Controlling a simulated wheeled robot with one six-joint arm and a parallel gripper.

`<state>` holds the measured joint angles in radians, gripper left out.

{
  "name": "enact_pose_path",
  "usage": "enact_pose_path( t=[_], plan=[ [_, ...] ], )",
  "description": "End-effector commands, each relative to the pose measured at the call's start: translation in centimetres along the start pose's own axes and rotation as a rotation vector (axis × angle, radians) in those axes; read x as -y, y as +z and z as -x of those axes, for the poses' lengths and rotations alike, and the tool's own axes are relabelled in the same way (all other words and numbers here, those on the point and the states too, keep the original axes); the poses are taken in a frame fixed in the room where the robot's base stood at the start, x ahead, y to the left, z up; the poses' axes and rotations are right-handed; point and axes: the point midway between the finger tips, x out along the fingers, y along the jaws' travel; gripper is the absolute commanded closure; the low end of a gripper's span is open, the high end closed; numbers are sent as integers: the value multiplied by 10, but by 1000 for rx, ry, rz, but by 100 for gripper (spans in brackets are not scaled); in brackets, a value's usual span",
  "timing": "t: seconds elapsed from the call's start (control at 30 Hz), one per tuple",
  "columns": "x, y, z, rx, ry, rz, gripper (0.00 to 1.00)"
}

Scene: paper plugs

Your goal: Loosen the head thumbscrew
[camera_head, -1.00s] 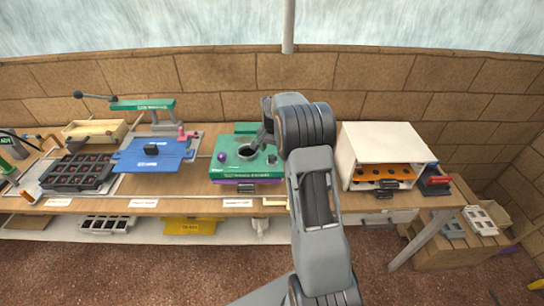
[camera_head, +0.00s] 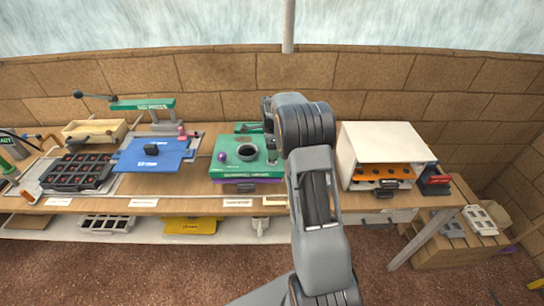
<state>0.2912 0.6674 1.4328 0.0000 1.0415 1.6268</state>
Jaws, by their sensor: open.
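A small pink knob (camera_head: 183,133), possibly the head thumbscrew, sits at the column of the lever press (camera_head: 144,104) at back left. The press has a green head bar with a dark lever.
A blue plate (camera_head: 150,155) with a black block lies before the press. A dark compartment tray (camera_head: 78,172) and a wooden box (camera_head: 95,131) are at left. A white oven-like box (camera_head: 384,143) with an orange rack stands right of my arm. Brick wall runs behind.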

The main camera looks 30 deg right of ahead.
Motion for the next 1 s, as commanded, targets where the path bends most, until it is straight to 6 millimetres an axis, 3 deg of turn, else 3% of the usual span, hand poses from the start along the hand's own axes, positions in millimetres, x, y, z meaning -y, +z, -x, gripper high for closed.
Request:
enact_pose_path(
  t=[0.37, 1.0],
  plan=[
    [0, 0, -5, 0, 0, 2, 38],
    [0, 0, -38, 0, 1, 3, 38]
  ],
)
